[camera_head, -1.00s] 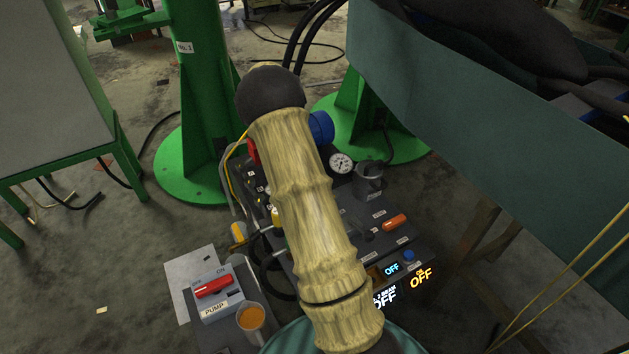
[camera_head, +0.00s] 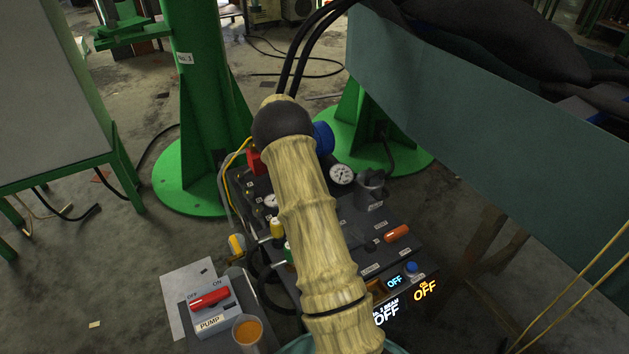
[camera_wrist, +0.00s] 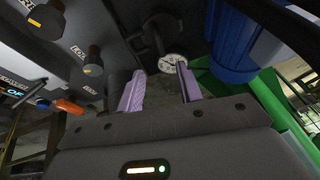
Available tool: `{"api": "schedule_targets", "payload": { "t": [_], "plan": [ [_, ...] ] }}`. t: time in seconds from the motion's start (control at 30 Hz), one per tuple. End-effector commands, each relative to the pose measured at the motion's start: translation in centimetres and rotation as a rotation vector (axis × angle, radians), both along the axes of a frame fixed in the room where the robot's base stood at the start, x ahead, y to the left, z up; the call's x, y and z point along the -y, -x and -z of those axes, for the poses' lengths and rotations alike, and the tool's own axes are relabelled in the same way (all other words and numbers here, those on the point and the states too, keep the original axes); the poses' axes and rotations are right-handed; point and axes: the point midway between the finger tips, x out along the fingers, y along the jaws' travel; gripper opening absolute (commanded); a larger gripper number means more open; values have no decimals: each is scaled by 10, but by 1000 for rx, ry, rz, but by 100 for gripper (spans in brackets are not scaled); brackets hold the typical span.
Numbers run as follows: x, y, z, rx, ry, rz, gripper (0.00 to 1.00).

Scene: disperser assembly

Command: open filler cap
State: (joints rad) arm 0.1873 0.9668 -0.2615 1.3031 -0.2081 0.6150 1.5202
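The filler cap seems to be the dark round piece (camera_head: 371,186) on the panel, right of the pressure gauge (camera_head: 342,175) in the head view. In the wrist view a dark cylindrical piece on a stem (camera_wrist: 160,30), likely the same part, stands beyond the fingers, beside the gauge (camera_wrist: 173,62). My gripper (camera_wrist: 160,88) has two pale purple fingers, spread apart with nothing between them. They are apart from the dark piece. In the head view my arm covers part of the panel and the fingers are hidden.
A blue cylinder (camera_wrist: 233,45) is close to the right finger. Black knobs (camera_wrist: 93,60) and an orange handle (camera_wrist: 68,105) lie to the left. In the head view a pump switch box (camera_head: 212,305) and a cup with orange contents (camera_head: 248,332) stand at front left.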

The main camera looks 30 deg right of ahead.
Motion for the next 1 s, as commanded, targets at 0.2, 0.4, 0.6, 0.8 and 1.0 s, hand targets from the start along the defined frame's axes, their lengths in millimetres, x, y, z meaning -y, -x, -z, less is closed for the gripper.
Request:
{"api": "schedule_targets", "payload": {
  "t": [0.2, 0.4, 0.6, 0.8, 1.0],
  "plan": [
    [16, -6, 40, -1, 0, 1, 36],
    [29, -11, 72, -1, 0, 0, 36],
    [38, -17, 93, 1, 1, -3, 36],
    [41, -18, 97, 0, -1, -2, 36],
    [41, -17, 97, 1, 0, -1, 30]
  ]
}}
